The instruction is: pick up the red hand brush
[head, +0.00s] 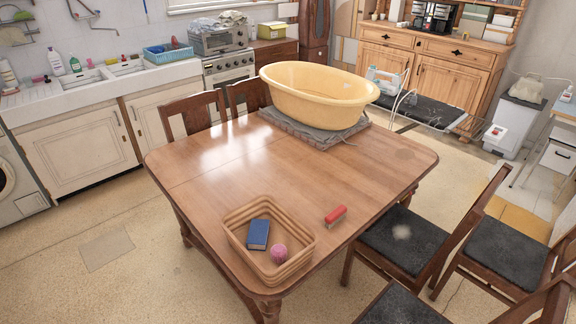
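The red hand brush (336,215) lies on the wooden table (210,168), near the table's right front edge. It is a small red block with a paler underside, just right of a wicker basket (232,243) and apart from it. No gripper or arm of mine shows in the head view.
The basket holds a blue book (257,234) and a pink ball (279,254). A large yellow tub (318,92) stands on a folded grey cloth (312,135) at the table's back. Dark-seated chairs (403,236) crowd the right side. The table's middle is clear; open floor (100,250) lies left.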

